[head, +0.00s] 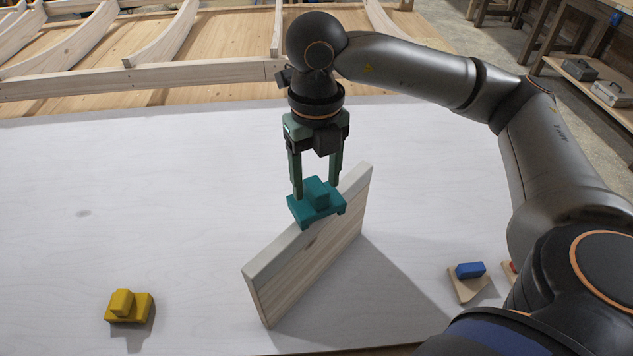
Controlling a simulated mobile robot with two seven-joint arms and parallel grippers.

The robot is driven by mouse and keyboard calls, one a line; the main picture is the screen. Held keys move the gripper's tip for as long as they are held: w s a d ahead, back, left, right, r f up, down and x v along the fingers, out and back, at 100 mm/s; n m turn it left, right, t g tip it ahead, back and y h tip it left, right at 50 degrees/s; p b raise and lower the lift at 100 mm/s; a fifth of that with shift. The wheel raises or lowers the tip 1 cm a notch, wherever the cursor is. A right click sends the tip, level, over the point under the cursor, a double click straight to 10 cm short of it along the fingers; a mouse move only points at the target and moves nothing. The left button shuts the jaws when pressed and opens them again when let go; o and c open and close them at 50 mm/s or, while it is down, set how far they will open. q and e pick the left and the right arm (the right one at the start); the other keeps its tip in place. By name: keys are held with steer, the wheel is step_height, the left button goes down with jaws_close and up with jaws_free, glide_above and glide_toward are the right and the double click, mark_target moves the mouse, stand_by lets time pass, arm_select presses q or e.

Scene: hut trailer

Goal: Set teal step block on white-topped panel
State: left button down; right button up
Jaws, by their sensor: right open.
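The teal step block (316,204) sits on the top edge of the white-topped panel (310,270), near the middle of its length. The panel is a wooden board standing on its long edge on the white table, with a pale top edge. My right gripper (317,190) is directly above the block, fingers pointing down. Its fingers are open, one on each side of the block's raised step. Whether the fingertips touch the block is hard to tell. My left gripper is not in view.
A yellow step block (128,306) lies on the white table (120,210) at the front left. A blue block (470,270) on a small wooden piece lies at the right, with a partly hidden red item beside it. A wooden frame (150,76) runs behind the table.

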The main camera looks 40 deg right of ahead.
mark_target(317, 187)
step_height(317, 187, up, 10)
steer(key=p, duration=0.1)
steer(key=shift+r+p, duration=0.25)
steer(key=shift+p, duration=0.1)
steer(key=shift+s+f, duration=0.1)
stand_by(0.3)
